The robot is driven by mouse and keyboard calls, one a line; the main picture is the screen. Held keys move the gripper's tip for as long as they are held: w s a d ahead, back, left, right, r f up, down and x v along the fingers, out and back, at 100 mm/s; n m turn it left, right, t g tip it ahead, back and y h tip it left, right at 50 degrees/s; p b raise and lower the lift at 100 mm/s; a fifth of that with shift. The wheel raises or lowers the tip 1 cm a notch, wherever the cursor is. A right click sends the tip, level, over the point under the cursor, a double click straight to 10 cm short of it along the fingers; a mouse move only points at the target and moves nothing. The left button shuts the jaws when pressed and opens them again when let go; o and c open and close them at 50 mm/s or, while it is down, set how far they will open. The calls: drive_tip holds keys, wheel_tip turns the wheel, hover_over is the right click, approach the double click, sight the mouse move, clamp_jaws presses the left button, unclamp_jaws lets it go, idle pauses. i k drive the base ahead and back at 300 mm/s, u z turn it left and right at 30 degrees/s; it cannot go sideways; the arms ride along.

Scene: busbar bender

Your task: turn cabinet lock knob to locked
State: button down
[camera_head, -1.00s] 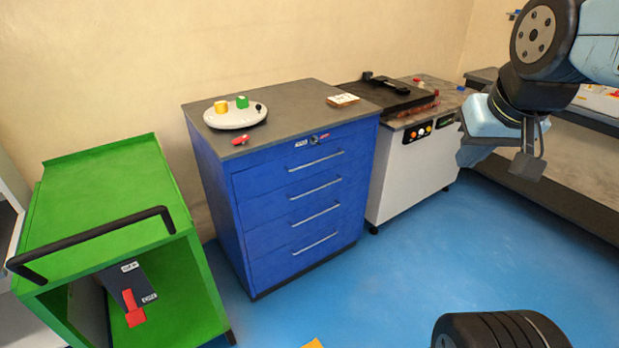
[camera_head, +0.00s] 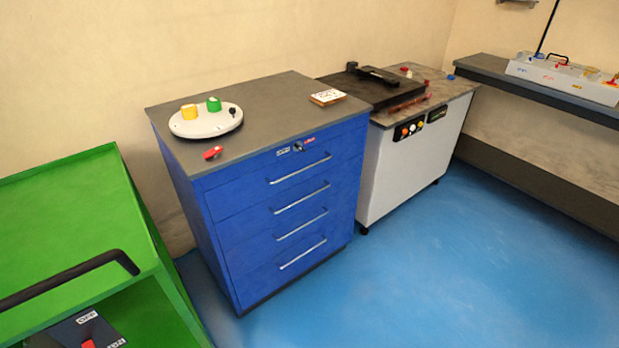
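The blue drawer cabinet (camera_head: 238,217) stands against the wall in the middle of the head view. Its lock knob (camera_head: 298,148) is a small dark knob at the top of the front face, between a white label and a red label (camera_head: 310,141). It is too small to tell which way the knob points. My gripper is out of view, so its fingers and hold cannot be seen.
A round white turntable (camera_head: 206,123), a red item (camera_head: 212,153) and a labelled block (camera_head: 327,97) lie on the cabinet top. A green cart (camera_head: 75,215) stands left, a white machine (camera_head: 408,165) right, and a long bench (camera_head: 560,104) far right. Blue floor (camera_head: 445,260) is clear in front.

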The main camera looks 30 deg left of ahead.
sight(297, 146)
drive_tip(key=z, duration=0.55)
drive_tip(key=k, duration=1.25)
drive_tip(key=u, duration=1.95)
drive_tip(key=i, duration=1.5)
